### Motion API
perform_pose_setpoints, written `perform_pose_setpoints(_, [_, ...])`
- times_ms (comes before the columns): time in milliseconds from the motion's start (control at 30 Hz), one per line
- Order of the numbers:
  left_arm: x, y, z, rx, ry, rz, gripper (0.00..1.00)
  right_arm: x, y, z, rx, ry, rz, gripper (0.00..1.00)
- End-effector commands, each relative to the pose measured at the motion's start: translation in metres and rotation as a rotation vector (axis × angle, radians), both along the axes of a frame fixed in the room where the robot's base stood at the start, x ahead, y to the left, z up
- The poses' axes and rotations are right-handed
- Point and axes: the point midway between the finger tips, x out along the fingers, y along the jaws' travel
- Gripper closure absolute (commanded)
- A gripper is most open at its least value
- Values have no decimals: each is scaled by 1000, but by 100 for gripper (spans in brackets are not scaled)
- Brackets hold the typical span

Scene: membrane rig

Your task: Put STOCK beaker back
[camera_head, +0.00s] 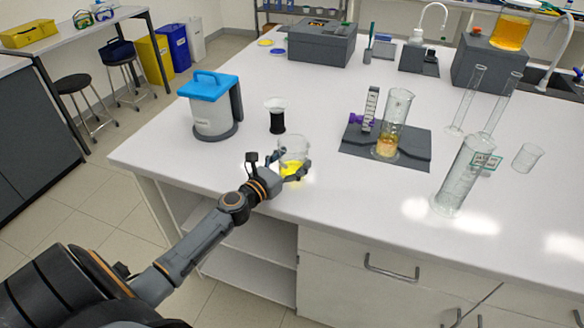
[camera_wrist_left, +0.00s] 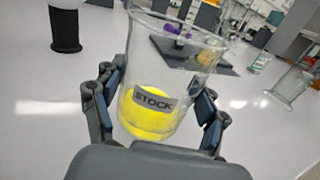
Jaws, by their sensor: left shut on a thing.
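The STOCK beaker (camera_head: 292,156) is clear glass with yellow liquid in its lower part. It is near the front edge of the white bench in the head view. My left gripper (camera_head: 281,172) is shut on it, with one finger on each side. In the left wrist view the beaker (camera_wrist_left: 158,95) shows its grey STOCK label facing me, between the fingers of my left gripper (camera_wrist_left: 158,108). Whether its base touches the bench is hidden. My right gripper is in neither view.
A blue-lidded jug (camera_head: 212,112) and a black-based cup (camera_head: 276,115) stand behind left. A dark grey stand (camera_head: 360,146) holds a cylinder with amber liquid (camera_head: 393,125). A tall empty cylinder (camera_head: 460,178) and small beaker (camera_head: 527,157) are to the right. The bench front middle is clear.

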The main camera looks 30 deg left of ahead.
Motion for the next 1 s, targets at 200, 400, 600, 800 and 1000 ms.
perform_pose_setpoints(200, [0,1,-12,2,-3,1,73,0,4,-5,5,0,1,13])
perform_pose_setpoints(400, [0,0,-12,2,-2,1,73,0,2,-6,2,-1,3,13])
perform_pose_setpoints(600, [0,0,-14,2,-1,1,5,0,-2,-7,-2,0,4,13])
perform_pose_setpoints(800, [0,0,-14,2,-1,1,5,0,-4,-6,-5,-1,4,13])
perform_pose_setpoints(1000, [0,1,-11,3,-1,1,5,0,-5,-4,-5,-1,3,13])
